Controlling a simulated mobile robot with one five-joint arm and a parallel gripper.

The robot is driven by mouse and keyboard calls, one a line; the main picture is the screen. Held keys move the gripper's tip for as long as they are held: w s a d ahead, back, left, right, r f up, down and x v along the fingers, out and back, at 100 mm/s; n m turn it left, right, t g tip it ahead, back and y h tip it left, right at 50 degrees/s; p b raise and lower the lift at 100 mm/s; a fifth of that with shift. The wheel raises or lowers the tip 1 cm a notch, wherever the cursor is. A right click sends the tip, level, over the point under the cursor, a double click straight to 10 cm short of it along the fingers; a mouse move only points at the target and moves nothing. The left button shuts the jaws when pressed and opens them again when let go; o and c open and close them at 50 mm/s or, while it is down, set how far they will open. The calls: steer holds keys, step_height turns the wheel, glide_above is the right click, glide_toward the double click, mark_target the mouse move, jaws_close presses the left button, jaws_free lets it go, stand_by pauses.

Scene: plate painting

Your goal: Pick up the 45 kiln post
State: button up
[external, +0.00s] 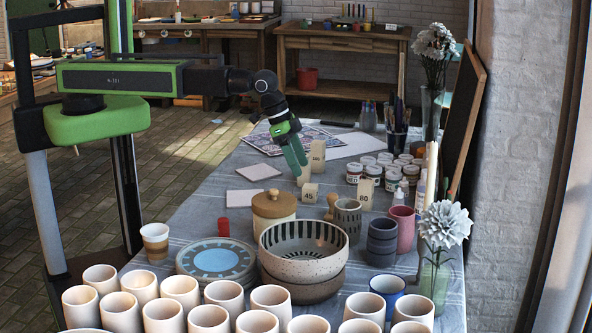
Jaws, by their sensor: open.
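The 45 kiln post (310,194) is a short cream block with its number on the front. It stands upright on the cloth-covered table, just behind the lidded jar. My gripper (297,165) points down above and slightly left of it, with its green fingers a little apart from the post as seen here. The gripper is open and nothing shows between its fingers. A taller post marked 80 (365,194) stands to the right. Another tall cream post (318,155) stands behind the fingers. A further cream block shows partly beside the fingertips.
The lidded jar (272,208) and patterned bowl (304,246) stand in front of the post. A small wooden figure (332,206) is close at its right. Paint jars (354,173) crowd the right side. Cups fill the front. Cloth between the flat tiles (259,172) is clear.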

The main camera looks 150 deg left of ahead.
mark_target(309, 186)
steer(key=b+x, duration=0.6)
steer(key=x, duration=0.3)
steer(key=shift+a+f+b, duration=0.1)
steer(key=shift+f+b, duration=0.05)
steer(key=shift+b, duration=0.25)
steer(key=shift+r, duration=0.2)
jaws_close()
